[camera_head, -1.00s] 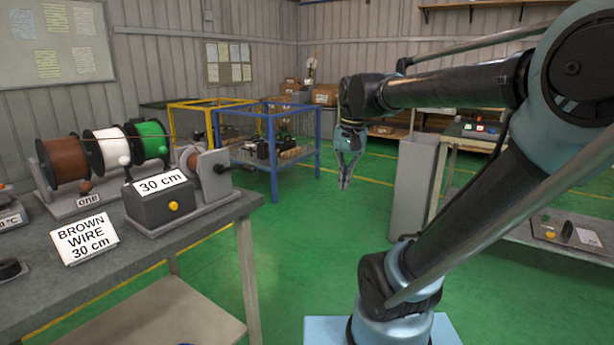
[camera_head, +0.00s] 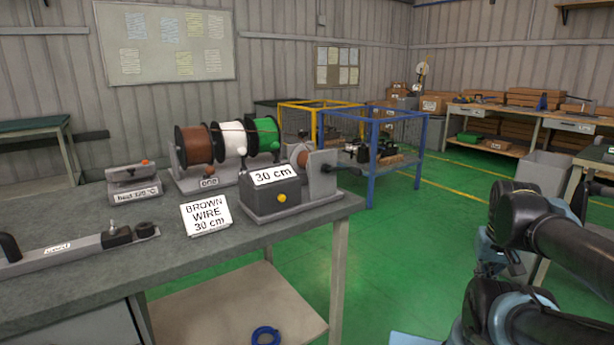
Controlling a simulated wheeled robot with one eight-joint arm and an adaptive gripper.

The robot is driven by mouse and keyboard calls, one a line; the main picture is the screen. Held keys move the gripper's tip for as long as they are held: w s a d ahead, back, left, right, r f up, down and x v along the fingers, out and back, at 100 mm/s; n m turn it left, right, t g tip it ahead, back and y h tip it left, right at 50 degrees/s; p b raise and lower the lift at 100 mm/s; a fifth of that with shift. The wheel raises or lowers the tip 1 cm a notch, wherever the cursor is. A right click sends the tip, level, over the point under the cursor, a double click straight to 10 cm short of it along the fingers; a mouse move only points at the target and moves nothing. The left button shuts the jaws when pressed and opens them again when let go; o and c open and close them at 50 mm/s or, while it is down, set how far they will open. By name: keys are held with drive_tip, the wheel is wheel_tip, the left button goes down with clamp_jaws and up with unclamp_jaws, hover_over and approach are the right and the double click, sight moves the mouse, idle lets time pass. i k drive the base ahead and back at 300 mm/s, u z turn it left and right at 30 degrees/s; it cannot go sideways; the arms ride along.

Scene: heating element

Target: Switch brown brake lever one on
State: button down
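A spool rack labelled "one" (camera_head: 209,182) stands on the workbench at the left. It carries a brown spool (camera_head: 194,146), a white spool (camera_head: 228,140) and a green spool (camera_head: 264,133). A small brown-orange knob (camera_head: 214,169), seemingly the brown brake lever, sits low in front beside the brown spool; its on or off position cannot be told. White and green knobs show by the other spools. My gripper (camera_head: 488,268) hangs at the right over the floor, well apart from the rack. It is small and partly hidden by my arm, so its finger opening is unclear.
The workbench (camera_head: 110,225) also holds a "30 cm" box (camera_head: 271,196), a "BROWN WIRE 30 cm" sign (camera_head: 206,215), a heater block (camera_head: 135,183) and a long grey fixture (camera_head: 70,252). A blue frame cart (camera_head: 372,160) stands behind. Green floor is open between bench and arm.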

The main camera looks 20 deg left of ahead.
sight(210, 171)
drive_tip(key=u, duration=1.7)
